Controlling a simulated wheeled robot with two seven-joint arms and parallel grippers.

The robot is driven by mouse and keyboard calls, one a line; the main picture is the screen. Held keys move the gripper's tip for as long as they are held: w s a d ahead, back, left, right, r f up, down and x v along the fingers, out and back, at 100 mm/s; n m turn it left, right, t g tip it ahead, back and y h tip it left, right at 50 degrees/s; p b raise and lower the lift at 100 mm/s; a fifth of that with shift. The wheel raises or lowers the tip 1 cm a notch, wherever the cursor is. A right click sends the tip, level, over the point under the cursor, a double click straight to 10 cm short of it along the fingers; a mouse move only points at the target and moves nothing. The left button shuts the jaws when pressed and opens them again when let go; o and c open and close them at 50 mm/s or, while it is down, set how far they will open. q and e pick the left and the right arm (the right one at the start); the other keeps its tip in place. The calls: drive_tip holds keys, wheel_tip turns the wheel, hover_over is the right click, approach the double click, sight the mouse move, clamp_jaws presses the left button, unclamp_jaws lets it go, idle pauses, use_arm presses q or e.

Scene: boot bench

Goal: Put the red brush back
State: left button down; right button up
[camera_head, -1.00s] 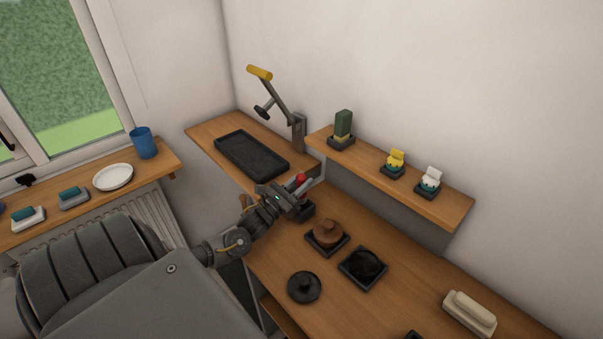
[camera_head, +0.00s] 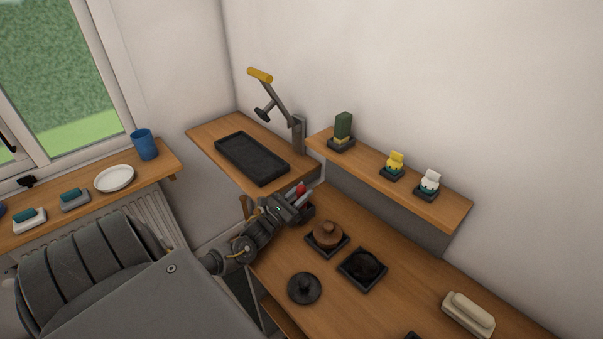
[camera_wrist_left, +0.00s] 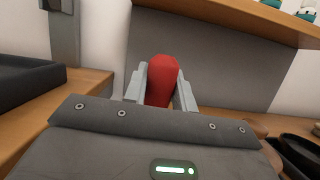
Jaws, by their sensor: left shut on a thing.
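The red brush (camera_head: 300,188) shows as a small red piece between the fingers of my left gripper (camera_head: 302,195). In the left wrist view the red brush (camera_wrist_left: 161,80) stands upright between the two grey fingers, and the left gripper (camera_wrist_left: 160,88) is shut on it. The gripper is at the back left of the bench, over or at a dark holder (camera_head: 307,210). The brush's lower part is hidden, so I cannot tell whether it touches the holder. My right gripper is not in view.
A raised shelf (camera_head: 400,175) with green, yellow and white items is just right of the gripper. A black tray (camera_head: 250,158) and a yellow-handled lever (camera_head: 260,76) are behind.

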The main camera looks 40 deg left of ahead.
use_arm(q)
drive_tip(key=shift+s+f, duration=0.1)
drive_tip(key=shift+f, duration=0.1)
drive_tip(key=shift+d, duration=0.1)
